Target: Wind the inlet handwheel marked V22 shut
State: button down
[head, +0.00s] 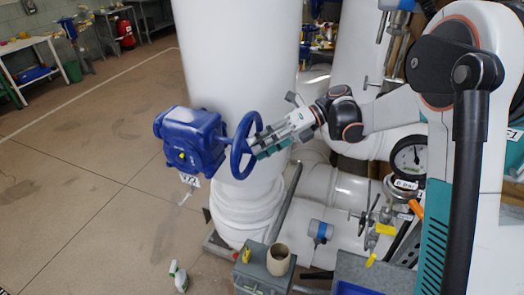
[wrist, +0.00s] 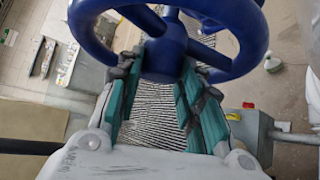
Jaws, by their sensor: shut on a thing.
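The blue handwheel (head: 236,160) stands upright on the right side of a blue valve body (head: 190,140), in front of a large white pipe. A white tag (head: 190,180) hangs below the body; it appears to read V22. My gripper (head: 262,146) reaches in from the right and is shut on the handwheel. In the wrist view, the teal-padded fingers of my gripper (wrist: 166,70) lie on both sides of the blue handwheel's middle part (wrist: 168,48), with the rim curving beyond them. The exact contact is partly hidden by the fingers.
A grey box (head: 262,275) with a tan cup (head: 279,258) stands below the wheel. A spray bottle (head: 179,277) is on the floor. White pipes, a gauge (head: 409,157) and a yellow-handled valve (head: 384,229) crowd the right.

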jog(key=shift+f+m+g+y+b, duration=0.2)
jog(key=shift+m+g+y+b, duration=0.8)
jog(key=shift+m+y+b, duration=0.3)
jog(key=shift+w, duration=0.1)
jog(key=c, duration=1.4)
grip_release()
jog(key=shift+a, duration=0.1)
jog(key=shift+o, duration=0.2)
jog(key=shift+r, duration=0.15)
